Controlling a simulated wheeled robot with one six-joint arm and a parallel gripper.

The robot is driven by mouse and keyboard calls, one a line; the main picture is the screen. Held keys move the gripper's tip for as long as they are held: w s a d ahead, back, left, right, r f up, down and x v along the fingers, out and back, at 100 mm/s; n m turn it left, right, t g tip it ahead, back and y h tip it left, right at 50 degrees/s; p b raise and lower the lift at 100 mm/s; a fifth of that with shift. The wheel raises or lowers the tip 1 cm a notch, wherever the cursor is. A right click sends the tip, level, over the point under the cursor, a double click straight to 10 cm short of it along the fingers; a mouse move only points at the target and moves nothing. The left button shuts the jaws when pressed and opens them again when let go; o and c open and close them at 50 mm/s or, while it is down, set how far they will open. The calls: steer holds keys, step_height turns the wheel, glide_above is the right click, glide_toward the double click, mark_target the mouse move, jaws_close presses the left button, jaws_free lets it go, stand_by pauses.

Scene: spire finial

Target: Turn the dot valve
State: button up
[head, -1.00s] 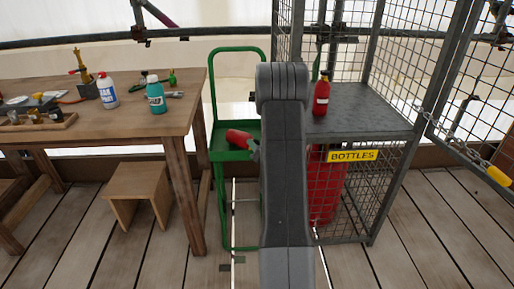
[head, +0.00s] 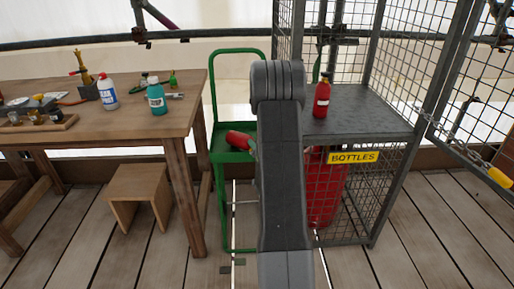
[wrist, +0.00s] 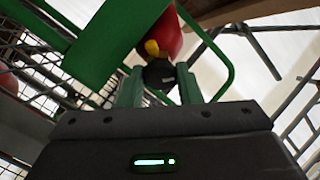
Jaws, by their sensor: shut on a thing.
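A red bottle (head: 239,139) lies tilted on the green trolley (head: 228,156), its dark end towards my arm. In the wrist view, the red bottle (wrist: 168,38) shows beyond my gripper, with a yellow part (wrist: 152,47) and a dark knob (wrist: 158,74) at its near end. My gripper (wrist: 158,84) has its two green fingers on either side of the dark knob, shut on it. No dot mark can be made out on the knob. In the head view my gripper is hidden behind my own arm.
A wire cage (head: 394,125) labelled BOTTLES stands right of the trolley, with a small red bottle (head: 321,98) on its shelf and a large red cylinder (head: 326,190) below. A wooden workbench (head: 178,118) with bottles and tools stands left, a stool (head: 139,195) beneath.

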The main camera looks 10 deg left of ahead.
steer(key=o, duration=1)
steer(key=v, duration=1.4)
steer(key=shift+f+p, duration=0.1)
steer(key=shift+p, duration=0.25)
steer(key=shift+w, duration=0.1)
steer(key=x, duration=1.4)
steer(key=shift+b, duration=0.35)
steer(key=shift+s+d, duration=0.1)
steer(key=shift+s, duration=0.1)
